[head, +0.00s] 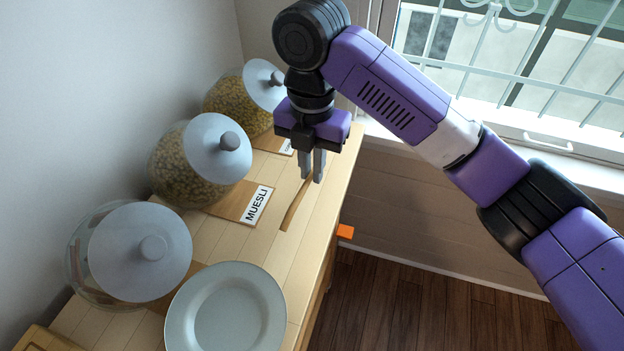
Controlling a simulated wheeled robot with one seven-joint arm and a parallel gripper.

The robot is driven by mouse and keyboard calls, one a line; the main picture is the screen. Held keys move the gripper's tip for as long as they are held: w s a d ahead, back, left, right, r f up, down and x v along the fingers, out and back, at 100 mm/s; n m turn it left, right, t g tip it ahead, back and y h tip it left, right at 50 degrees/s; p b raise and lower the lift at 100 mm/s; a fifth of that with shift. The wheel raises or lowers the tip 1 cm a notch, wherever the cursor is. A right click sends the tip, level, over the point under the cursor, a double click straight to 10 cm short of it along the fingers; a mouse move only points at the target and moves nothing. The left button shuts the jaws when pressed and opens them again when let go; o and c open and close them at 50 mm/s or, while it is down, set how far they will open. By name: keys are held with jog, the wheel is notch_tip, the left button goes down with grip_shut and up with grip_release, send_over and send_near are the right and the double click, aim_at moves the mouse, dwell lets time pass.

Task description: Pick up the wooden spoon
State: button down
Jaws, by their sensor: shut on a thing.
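The wooden spoon (295,207) is a thin brown stick shape over the wooden cabinet top (268,238). Its near end points toward the plate. My gripper (313,179) points down above the right part of the top, and its grey fingers are shut on the spoon's far part. The fingers hide that part, so the spoon's bowl cannot be made out. I cannot tell whether the spoon touches the top or is slightly raised.
Lidded glass jars (180,165) stand along the wall on the left, with a MUESLI label (257,204) beside one. A pale plate (228,312) lies at the near end. An orange piece (346,231) sticks out at the cabinet's right side. A window (520,60) is at upper right.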

notch_tip(320, 180, up, 15)
jog(key=p, duration=0.1)
jog(key=shift+f, duration=0.2)
dwell(1.7)
